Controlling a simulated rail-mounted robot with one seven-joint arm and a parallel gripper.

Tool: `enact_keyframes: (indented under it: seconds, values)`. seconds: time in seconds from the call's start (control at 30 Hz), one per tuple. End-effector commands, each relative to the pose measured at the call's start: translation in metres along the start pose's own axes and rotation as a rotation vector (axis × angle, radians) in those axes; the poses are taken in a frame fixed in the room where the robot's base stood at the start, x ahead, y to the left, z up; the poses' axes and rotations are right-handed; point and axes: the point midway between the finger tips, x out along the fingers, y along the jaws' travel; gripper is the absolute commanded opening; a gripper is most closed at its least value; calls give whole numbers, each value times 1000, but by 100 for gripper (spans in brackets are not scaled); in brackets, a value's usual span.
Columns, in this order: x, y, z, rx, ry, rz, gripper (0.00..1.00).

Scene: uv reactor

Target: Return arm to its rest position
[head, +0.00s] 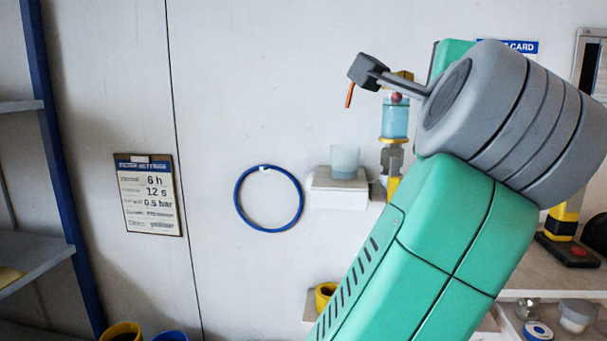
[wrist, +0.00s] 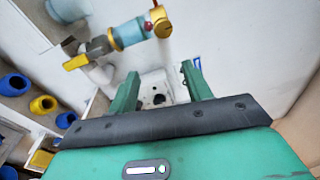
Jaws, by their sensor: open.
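My green arm and its grey joint fill the right half of the head view, raised in front of the wall. My gripper (wrist: 158,82) shows in the wrist view with its two green fingers apart and nothing between them. In the head view the fingers are hidden behind my arm. A blue clear cylinder with yellow fittings (head: 395,118) stands upright at the wall, just left of my grey joint. It also shows in the wrist view (wrist: 130,34), beyond and left of the fingers, apart from them.
A translucent cup (head: 345,160) stands on a small white wall shelf (head: 338,190). A blue ring (head: 238,200) and a notice board (head: 149,197) hang on the wall. Shelving (head: 40,262) stands at the left. A bench (head: 545,275) with small items lies right of my arm.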

Motion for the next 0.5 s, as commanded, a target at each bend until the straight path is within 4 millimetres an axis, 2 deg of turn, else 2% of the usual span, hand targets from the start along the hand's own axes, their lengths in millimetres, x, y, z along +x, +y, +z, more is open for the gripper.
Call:
enact_keyframes:
  seconds: [0.03,0.13,0.27,0.3,0.4,0.5]
  values:
    - [-13,19,-2,-179,39,-58,50]
    - [-52,42,13,-558,86,-195,50]
    - [-118,80,52,-1002,112,-375,50]
    - [-140,91,64,-1113,117,-430,50]
    - [-192,114,89,-1323,127,-551,50]
    - [-229,128,104,-1443,138,-635,50]
